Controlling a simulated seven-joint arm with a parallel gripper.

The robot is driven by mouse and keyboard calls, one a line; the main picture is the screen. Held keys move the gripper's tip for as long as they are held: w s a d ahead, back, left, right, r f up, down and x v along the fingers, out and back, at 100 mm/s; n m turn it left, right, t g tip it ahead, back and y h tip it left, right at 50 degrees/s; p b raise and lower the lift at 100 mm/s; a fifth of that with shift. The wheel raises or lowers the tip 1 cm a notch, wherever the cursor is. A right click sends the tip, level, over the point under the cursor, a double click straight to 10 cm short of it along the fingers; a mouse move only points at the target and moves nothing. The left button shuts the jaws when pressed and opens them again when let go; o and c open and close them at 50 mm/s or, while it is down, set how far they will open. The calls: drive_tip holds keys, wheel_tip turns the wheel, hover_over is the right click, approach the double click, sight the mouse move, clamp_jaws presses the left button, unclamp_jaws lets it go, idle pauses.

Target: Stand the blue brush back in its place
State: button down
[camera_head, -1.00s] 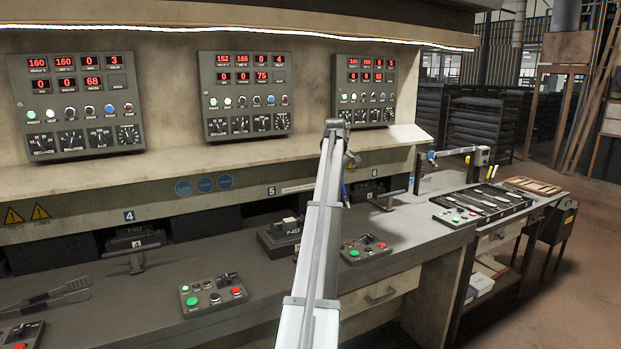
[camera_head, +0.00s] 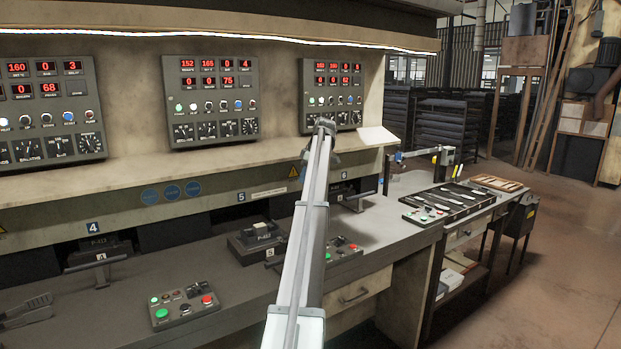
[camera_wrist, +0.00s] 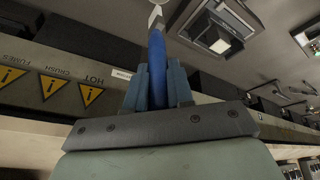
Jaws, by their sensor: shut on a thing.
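My gripper (camera_wrist: 157,88) is shut on the blue brush (camera_wrist: 157,58) in the wrist view. The blue handle runs up between the two fingers, and a pale metal part shows at its upper end (camera_wrist: 155,17). The rest of the brush is hidden or out of frame. I cannot make out the brush's place for certain.
A grey bench (camera_head: 221,282) holds button boxes (camera_head: 184,304) and a block marked P-412 (camera_head: 259,236). Control panels (camera_head: 211,101) hang above a shelf. At right, a side table carries a tool tray (camera_head: 446,203) and a small stand (camera_head: 443,160). Open floor lies farther right.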

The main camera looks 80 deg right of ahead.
drive_tip(key=shift+f, duration=0.3)
wheel_tip(320, 180, down, 11)
idle(1.1)
drive_tip(key=shift+f, duration=0.1)
drive_tip(key=shift+c, duration=0.6)
unclamp_jaws()
idle(0.3)
idle(0.4)
drive_tip(key=shift+r, duration=4.5)
